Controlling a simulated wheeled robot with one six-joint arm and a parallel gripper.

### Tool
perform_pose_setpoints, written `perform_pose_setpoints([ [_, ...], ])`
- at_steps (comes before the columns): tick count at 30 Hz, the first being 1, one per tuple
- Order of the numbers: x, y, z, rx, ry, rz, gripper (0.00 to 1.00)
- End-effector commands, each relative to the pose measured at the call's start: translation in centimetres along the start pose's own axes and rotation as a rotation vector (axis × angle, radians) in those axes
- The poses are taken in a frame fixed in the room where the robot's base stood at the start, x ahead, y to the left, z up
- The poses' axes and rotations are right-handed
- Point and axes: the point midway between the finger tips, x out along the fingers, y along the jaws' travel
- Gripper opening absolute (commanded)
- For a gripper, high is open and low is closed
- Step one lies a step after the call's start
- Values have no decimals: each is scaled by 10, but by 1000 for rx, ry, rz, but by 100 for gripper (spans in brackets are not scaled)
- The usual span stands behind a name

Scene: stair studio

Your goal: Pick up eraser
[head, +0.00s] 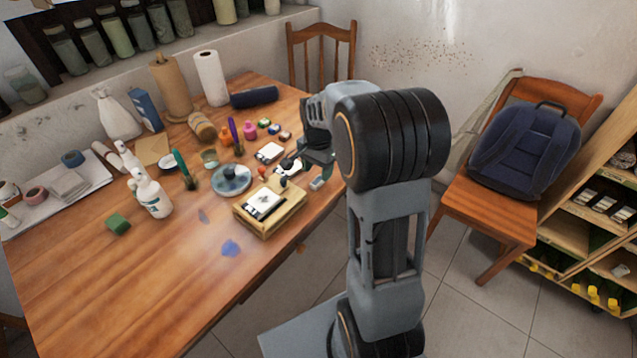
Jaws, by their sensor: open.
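My gripper (303,171) is open above the right edge of the wooden table, with its fingers pointing down. I cannot make out the eraser with certainty. A small pale block with dark parts (288,167) lies close to the fingers and is partly hidden by them. A white block with a dark edge (270,152) lies to the left of my gripper. A wooden box (271,222) with a white and black item (264,203) on top stands in front of my gripper. I cannot tell whether the fingers touch anything.
A chair with a blue backpack (525,150) stands at the right.

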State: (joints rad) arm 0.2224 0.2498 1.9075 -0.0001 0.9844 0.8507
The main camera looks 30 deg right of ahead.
Motion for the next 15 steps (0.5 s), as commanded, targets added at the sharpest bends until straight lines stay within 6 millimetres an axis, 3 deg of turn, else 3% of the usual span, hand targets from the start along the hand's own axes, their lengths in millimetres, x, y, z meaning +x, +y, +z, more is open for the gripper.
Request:
perform_pose_setpoints([
  [6, 32, 0, 0, 0, -2, 2, 55],
  [15, 42, 0, 0, 0, 0, 0, 55],
])
